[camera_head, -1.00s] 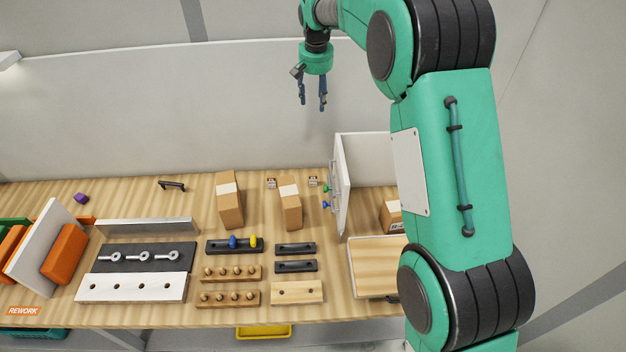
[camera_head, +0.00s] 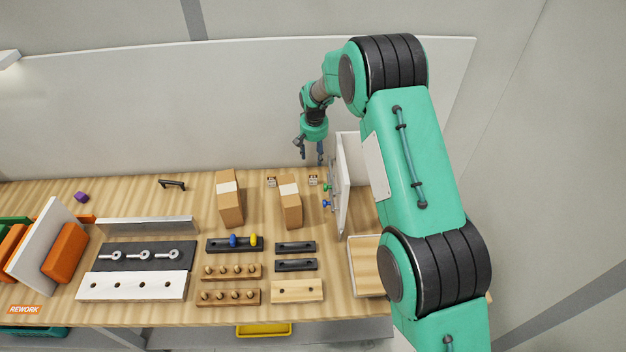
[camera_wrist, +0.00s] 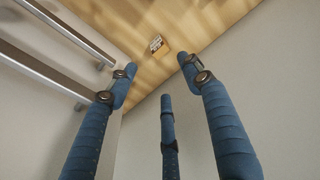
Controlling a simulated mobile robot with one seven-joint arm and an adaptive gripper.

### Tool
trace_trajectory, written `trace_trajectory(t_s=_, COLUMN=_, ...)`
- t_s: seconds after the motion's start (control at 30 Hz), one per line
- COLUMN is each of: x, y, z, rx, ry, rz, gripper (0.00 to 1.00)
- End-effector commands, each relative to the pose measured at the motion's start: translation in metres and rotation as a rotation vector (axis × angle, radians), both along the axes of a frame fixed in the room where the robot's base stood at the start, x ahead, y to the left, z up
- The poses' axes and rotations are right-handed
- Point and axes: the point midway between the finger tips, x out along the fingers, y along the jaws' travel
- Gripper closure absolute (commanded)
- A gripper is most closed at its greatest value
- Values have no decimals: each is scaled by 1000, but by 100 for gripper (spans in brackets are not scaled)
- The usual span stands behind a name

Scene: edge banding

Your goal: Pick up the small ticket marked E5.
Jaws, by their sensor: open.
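Two small pale tickets stand near the back edge of the table; one is the right ticket (camera_head: 313,180), the other the left ticket (camera_head: 271,181). Their marks are too small to read, so I cannot tell which is E5. My gripper (camera_head: 311,158) is open and empty, pointing down above and just behind the right ticket. In the wrist view, my blue fingers (camera_wrist: 160,80) are spread apart, and one small ticket (camera_wrist: 156,43) with dark print lies beyond the fingertips, not touched.
A white upright panel (camera_head: 342,185) with green and blue knobs stands close to the right of my gripper. Cardboard boxes stand in front of the tickets, one at the middle (camera_head: 290,205) and one further left (camera_head: 229,203). A wall rises behind the table.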

Motion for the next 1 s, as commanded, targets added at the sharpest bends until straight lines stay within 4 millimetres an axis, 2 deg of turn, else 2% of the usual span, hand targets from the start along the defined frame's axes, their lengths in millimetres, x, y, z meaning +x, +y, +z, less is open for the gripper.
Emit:
trace_trajectory(t_s=0.03, x=0, y=0, z=-10, rx=0, ry=-1, rz=0, gripper=50)
trace_trajectory(t_s=0.17, x=1, y=0, z=-23, rx=0, ry=-1, rz=0, gripper=50)
trace_trajectory(t_s=0.67, x=1, y=0, z=-28, rx=0, ry=-1, rz=0, gripper=50)
trace_trajectory(t_s=0.77, x=2, y=0, z=-35, rx=0, ry=-1, rz=0, gripper=50)
trace_trajectory(t_s=1.0, x=7, y=0, z=-66, rx=0, ry=0, rz=0, gripper=50)
